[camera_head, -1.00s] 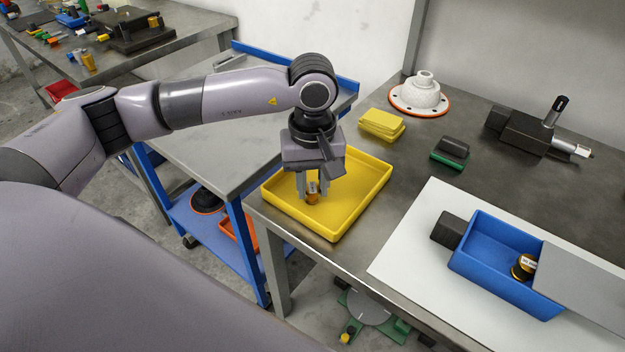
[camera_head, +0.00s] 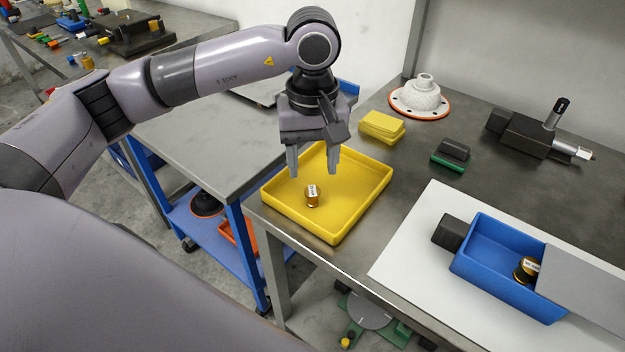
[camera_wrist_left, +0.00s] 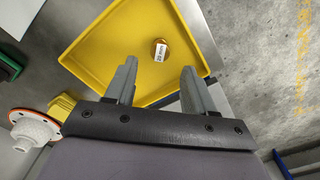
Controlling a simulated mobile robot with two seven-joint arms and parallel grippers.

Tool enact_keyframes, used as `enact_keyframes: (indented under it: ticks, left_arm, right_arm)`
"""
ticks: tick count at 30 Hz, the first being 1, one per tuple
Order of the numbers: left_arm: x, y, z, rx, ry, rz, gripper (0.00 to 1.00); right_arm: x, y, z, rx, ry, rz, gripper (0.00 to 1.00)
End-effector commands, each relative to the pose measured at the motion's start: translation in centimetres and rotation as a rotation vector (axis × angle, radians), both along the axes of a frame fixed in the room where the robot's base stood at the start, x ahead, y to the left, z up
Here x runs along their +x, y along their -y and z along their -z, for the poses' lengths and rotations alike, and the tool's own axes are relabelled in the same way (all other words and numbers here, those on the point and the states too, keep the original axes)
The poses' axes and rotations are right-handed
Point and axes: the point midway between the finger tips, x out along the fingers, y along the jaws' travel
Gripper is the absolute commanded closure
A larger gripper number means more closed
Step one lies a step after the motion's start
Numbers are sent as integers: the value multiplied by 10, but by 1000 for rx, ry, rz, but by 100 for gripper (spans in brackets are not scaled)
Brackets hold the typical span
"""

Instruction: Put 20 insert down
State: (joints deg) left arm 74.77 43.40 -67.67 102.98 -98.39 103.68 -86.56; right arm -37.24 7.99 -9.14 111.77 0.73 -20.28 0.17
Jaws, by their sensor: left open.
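A small gold insert (camera_head: 312,195) with a white label stands in the yellow tray (camera_head: 357,205), on its floor near the left side. It also shows in the left wrist view (camera_wrist_left: 160,51), where its label is too small to read surely. My left gripper (camera_head: 313,172) is open and empty above the tray, with its fingers apart and clear of the insert. In the left wrist view both fingers (camera_wrist_left: 155,75) are spread with nothing between them. A similar gold and black insert (camera_head: 526,269) is in the blue bin (camera_head: 487,262). My right gripper is not in view.
Yellow blocks (camera_head: 382,126), a white flanged part (camera_head: 420,97), a black and green block (camera_head: 451,155) and a dark vise-like tool (camera_head: 525,133) stand on the metal bench. A grey plate (camera_head: 588,283) partly covers the blue bin. Much of the tray is bare.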

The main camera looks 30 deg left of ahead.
Motion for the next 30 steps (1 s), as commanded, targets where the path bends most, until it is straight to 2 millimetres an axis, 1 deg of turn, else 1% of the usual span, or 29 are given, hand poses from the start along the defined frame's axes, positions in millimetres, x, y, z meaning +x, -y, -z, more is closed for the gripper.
enact_keyframes:
  ticks: [1, 4, 7, 10, 15, 30]
  left_arm:
    - [1, 1, -11, -2, 4, 0, 46]
    - [1, 1, -31, -1, 4, 0, 46]
    - [0, 1, -47, -1, 2, 0, 46]
    - [0, 0, -57, 0, 0, -1, 46]
    - [0, 0, -63, 0, -1, 0, 46]
    - [0, 0, -62, 0, -1, 0, 46]
  right_arm:
    - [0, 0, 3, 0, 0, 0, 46]
    - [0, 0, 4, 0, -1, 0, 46]
    - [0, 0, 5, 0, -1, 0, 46]
    - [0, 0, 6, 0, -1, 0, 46]
    - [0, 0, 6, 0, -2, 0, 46]
    - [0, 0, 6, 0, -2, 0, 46]
